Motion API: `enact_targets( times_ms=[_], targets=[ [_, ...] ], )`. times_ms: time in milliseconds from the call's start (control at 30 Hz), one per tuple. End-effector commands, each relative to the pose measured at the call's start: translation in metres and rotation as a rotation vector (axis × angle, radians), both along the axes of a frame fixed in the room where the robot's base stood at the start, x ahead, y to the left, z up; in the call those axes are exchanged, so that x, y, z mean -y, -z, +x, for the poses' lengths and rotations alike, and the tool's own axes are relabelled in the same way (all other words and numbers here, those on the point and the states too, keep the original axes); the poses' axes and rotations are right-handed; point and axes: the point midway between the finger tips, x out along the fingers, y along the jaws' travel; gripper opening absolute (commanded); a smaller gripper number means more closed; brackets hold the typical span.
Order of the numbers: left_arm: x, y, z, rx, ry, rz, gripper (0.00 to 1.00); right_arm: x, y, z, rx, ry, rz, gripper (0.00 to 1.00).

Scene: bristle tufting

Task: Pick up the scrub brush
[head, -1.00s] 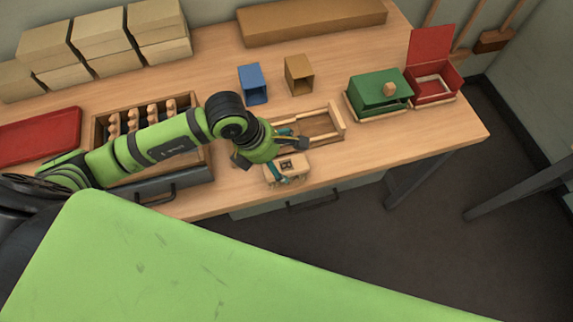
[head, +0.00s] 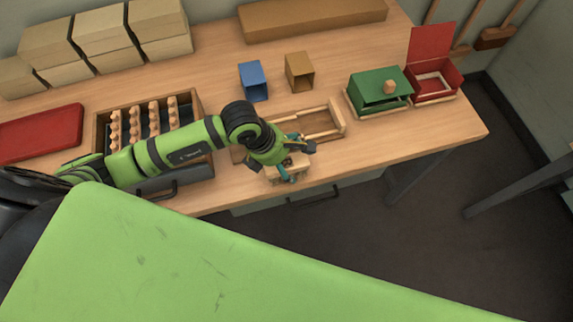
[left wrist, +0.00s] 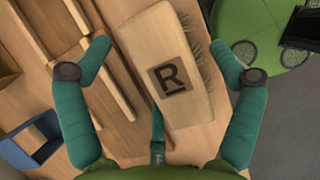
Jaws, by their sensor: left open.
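The scrub brush (left wrist: 168,65) shows in the left wrist view as a pale wooden block with a dark square marked "R" and bristles along its right side. In the head view the brush (head: 275,173) lies near the table's front edge, partly hidden by my gripper. My left gripper (left wrist: 158,82) is open, with one teal finger on each side of the brush and visible gaps to both. In the head view my left gripper (head: 297,158) is over the brush. My right gripper does not show.
A wooden tray (head: 340,118) lies just behind the brush. A blue box (head: 253,80) and a brown box (head: 299,72) stand farther back. A green box (head: 380,90) and an open red box (head: 432,82) are at right. A rack of wooden pegs (head: 100,125) is at left.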

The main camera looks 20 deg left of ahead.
Motion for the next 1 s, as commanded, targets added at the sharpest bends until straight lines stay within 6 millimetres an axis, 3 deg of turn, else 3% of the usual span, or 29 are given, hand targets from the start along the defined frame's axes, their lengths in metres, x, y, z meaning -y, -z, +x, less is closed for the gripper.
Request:
enact_targets(
  times_ms=[367, 533, 1000],
  targets=[
    [0.0, 0.0013, 0.0, 0.0, 0.0, 0.0, 0.92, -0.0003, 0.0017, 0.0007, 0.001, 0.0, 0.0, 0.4],
    [0.0, 0.0014, 0.0, 0.0, 0.0, 0.0, 0.28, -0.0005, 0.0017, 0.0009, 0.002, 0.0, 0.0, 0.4],
    [0.0, -0.0029, -0.0006, -0.002, -0.001, 0.0, 0.27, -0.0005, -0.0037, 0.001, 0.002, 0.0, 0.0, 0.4]
  ],
)
